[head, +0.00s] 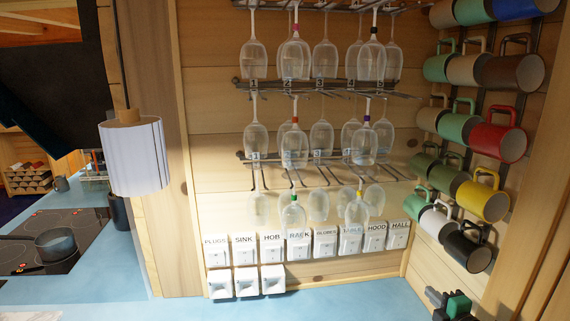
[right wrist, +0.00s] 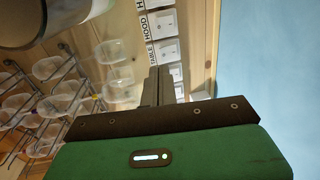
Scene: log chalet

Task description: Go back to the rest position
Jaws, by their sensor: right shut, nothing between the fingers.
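My right gripper (head: 447,300) shows at the bottom right of the head view, low over the blue counter, with dark fingers and a green body. It is shut and holds nothing. In the right wrist view its dark fingers (right wrist: 157,88) lie together, in front of the wall switches. My left gripper is not in the head view.
Wine glasses (head: 323,60) hang upside down from wall racks. Several coloured mugs (head: 497,140) hang on the right wall. Labelled switches (head: 300,246) line the wall above the blue counter (head: 330,300).

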